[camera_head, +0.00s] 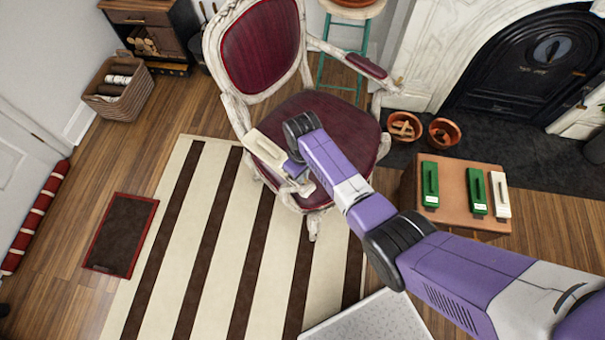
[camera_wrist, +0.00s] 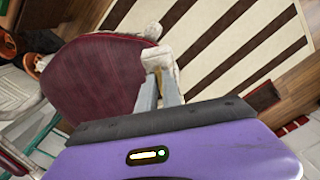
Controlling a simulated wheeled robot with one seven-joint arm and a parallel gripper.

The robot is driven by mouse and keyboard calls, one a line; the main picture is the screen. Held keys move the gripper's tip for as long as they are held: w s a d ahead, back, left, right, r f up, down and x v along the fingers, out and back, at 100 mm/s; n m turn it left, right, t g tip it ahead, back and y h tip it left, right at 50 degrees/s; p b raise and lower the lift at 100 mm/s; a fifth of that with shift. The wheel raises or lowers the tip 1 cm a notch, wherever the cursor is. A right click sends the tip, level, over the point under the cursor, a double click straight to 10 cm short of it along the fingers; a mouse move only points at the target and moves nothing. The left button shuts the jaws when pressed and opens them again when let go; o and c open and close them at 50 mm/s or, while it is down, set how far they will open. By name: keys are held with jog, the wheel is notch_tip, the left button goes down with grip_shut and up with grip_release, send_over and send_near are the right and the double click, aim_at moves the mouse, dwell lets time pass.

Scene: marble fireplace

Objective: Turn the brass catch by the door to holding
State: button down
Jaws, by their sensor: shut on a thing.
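My gripper (camera_head: 292,176) is at the near side of the red-seated chair (camera_head: 330,125). It is shut on a pale cream piece (camera_head: 264,150), flat and long in the head view. In the wrist view my gripper (camera_wrist: 160,92) has its grey fingers around the cream piece (camera_wrist: 158,60), beside the chair seat (camera_wrist: 95,75). I cannot tell whether this piece is loose or part of the chair. A white panelled door (camera_head: 22,160) stands at the far left, well away from my gripper. I cannot make out a brass catch in either view.
A red striped roll (camera_head: 36,217) lies along the door, and a dark mat (camera_head: 121,235) lies near it. A brown box (camera_head: 455,208) with green and white handled blocks stands right, near the black fireplace (camera_head: 525,60).

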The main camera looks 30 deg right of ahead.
jog(key=c, duration=1.5)
grip_release()
jog(key=shift+r, duration=0.1)
jog(key=shift+r, duration=3.8)
